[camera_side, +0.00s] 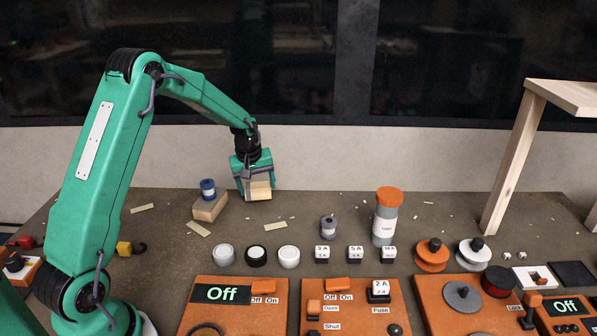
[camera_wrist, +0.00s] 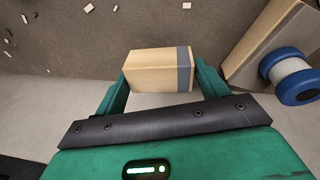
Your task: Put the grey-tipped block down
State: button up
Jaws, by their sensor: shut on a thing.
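The grey-tipped block (camera_wrist: 160,70) is a pale wooden block with a grey band at its right end in the wrist view. It also shows in the side view (camera_side: 261,190), low at the back of the table. My gripper (camera_wrist: 158,82) is shut on it, with one green finger at each end. The gripper (camera_side: 256,184) points downward in the side view. I cannot tell whether the block touches the table. The grey end is hard to make out in the side view.
A wooden block (camera_side: 209,207) with a blue spool (camera_side: 207,189) on it stands just left of my gripper in the side view. Wood chips lie around. White and black round caps (camera_side: 256,256) and orange panels (camera_side: 235,312) are in front. An orange-capped bottle (camera_side: 386,217) stands to the right.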

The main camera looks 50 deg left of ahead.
aim_at(257, 194)
jog(key=shift+f, duration=1.7)
jog(key=shift+f, duration=0.15)
jog(key=o, duration=1)
jog(key=r, duration=0.4)
jog(key=s+r, duration=0.1)
jog(key=r, duration=0.3)
jog(key=s+d+r, duration=0.1)
jog(key=r, duration=0.3)
jog(key=shift+s, duration=0.15)
jog(key=shift+r, duration=0.1)
